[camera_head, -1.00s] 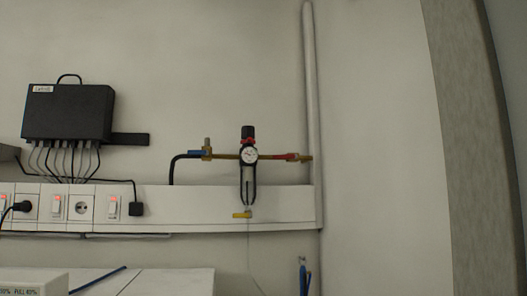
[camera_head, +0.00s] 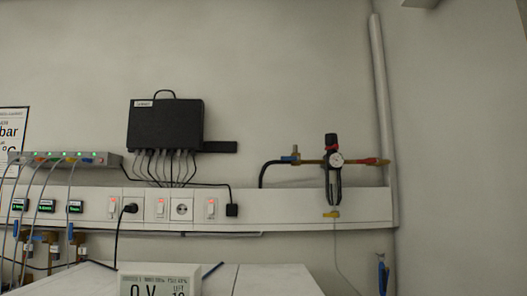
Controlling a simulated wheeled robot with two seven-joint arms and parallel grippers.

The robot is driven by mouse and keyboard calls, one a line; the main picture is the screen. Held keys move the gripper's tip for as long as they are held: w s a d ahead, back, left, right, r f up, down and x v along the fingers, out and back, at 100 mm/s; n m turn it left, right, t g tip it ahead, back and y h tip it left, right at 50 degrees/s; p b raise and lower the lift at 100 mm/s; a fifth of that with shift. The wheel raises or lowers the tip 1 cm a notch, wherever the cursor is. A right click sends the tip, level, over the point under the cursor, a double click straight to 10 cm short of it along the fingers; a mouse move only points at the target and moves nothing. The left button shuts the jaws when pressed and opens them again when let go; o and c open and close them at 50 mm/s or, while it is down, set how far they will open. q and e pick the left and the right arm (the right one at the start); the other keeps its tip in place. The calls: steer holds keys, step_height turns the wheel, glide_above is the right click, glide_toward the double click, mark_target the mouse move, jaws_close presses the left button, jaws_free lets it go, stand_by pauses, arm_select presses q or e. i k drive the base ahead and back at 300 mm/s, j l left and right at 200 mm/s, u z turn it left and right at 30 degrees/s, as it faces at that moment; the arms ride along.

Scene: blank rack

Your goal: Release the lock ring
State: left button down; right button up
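A pressure regulator (camera_head: 335,185) with a round white gauge (camera_head: 336,160) is mounted on the wall, right of centre. It has a black knob (camera_head: 331,139) on top, with a thin red band (camera_head: 331,148) just under the knob. The band may be the lock ring; at this size I cannot tell its position. A yellow fitting (camera_head: 331,215) sits at the regulator's lower end. Neither of my grippers is in view.
A black box (camera_head: 165,125) with several cables hangs above the white wall trunking (camera_head: 270,208) with sockets and switches. A white display unit (camera_head: 160,279) stands on the bench below. A grey vertical pipe (camera_head: 379,90) runs right of the regulator.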

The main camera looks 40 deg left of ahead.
mark_target(335, 147)
steer(key=i+j+u, duration=0.1)
steer(key=i+u, duration=0.7)
